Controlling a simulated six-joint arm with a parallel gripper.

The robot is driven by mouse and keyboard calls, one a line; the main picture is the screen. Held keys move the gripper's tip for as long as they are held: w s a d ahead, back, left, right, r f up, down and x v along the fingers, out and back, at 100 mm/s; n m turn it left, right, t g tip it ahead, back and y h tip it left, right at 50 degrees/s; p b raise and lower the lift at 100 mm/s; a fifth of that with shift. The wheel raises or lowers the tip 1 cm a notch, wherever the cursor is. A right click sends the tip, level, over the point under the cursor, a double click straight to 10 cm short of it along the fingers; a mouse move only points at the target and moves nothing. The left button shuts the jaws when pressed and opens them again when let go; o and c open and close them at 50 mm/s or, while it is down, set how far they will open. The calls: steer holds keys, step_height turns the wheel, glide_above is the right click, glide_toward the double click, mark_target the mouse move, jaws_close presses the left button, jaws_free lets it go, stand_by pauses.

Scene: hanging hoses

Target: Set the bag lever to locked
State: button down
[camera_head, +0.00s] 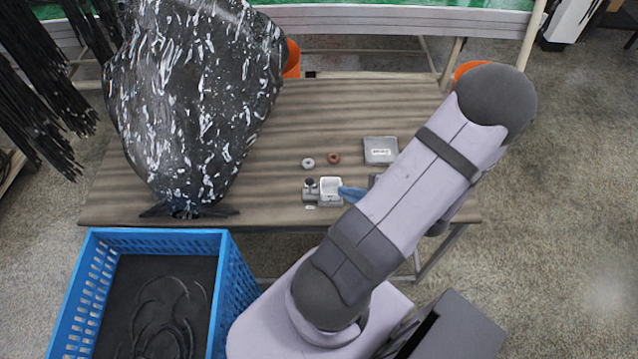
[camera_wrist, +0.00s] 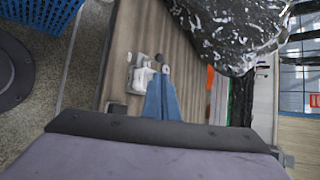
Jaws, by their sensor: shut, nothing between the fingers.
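A large black glossy bag (camera_head: 195,100) hangs over the left of the wooden table, narrowing downward. At its bottom a dark fitting (camera_head: 188,212) with bars sticks out to both sides; I cannot tell for sure whether this is the lever, or its setting. My gripper (camera_head: 345,192) has blue fingers, shut and empty, right of the bag's lower end. Its tips are close to a small grey and white fixture (camera_head: 330,190); I cannot tell whether they touch. In the wrist view the blue fingers (camera_wrist: 163,78) point toward the table, beside the fixture (camera_wrist: 141,76), with the bag (camera_wrist: 230,30) at upper right.
Two small rings, grey (camera_head: 308,163) and reddish (camera_head: 334,158), and a grey labelled box (camera_head: 380,150) sit on the table (camera_head: 250,215). A blue crate (camera_head: 150,238) holding dark hoses stands at front left. Black hoses (camera_head: 45,90) hang at far left.

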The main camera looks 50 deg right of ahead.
mark_target(312, 179)
steer(key=p+x, duration=0.1)
steer(key=x, duration=1.2)
steer(key=shift+f, duration=0.1)
steer(key=shift+w+d+p, duration=0.3)
steer(key=shift+p, duration=0.1)
steer(key=shift+w+d+r+p, duration=0.3)
steer(key=shift+w+d+p, duration=0.1)
steer(key=shift+w+p, duration=0.05)
steer(key=shift+w+d+f+p, duration=0.2)
steer(key=shift+w+d+p, duration=0.2)
steer(key=shift+w+d, duration=0.55)
steer(key=shift+s+f, duration=0.1)
